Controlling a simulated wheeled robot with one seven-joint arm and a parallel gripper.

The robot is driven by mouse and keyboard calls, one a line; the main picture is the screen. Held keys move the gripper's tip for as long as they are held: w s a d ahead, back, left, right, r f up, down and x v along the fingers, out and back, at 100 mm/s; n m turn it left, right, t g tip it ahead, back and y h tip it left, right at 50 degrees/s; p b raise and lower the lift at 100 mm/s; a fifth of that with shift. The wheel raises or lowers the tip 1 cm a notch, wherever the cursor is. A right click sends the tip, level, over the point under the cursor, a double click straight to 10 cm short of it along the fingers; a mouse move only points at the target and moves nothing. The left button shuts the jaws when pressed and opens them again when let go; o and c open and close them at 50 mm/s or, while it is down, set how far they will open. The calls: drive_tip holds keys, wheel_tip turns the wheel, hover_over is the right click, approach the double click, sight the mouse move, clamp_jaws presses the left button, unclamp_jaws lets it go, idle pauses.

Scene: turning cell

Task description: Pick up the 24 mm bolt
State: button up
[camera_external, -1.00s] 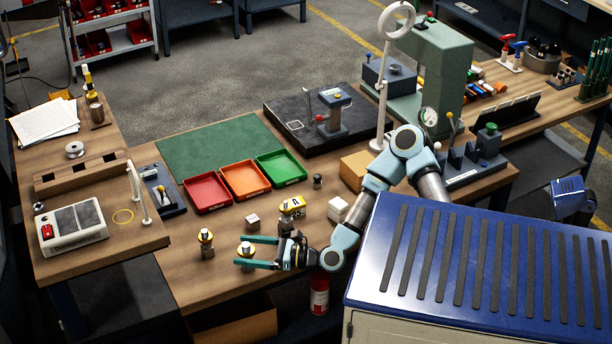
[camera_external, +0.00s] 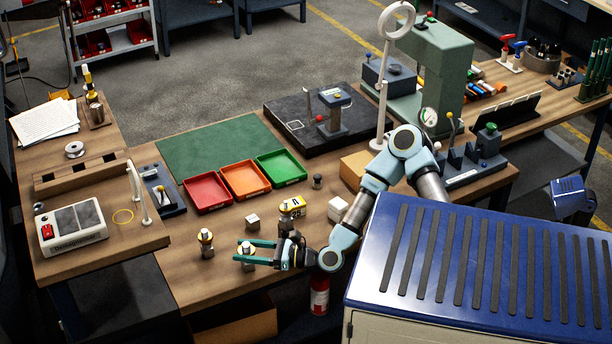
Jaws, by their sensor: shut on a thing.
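Size markings are too small to read, so I cannot confirm which is 24 mm.
A yellow-labelled piece (camera_external: 292,207) and a small metal cube (camera_external: 252,220) lie behind my gripper. Red (camera_external: 207,192), orange (camera_external: 245,180) and green (camera_external: 282,168) trays stand farther back. A white block (camera_external: 338,208) is near my arm. Bench left of the bolts is clear.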

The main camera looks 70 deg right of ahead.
clamp_jaws()
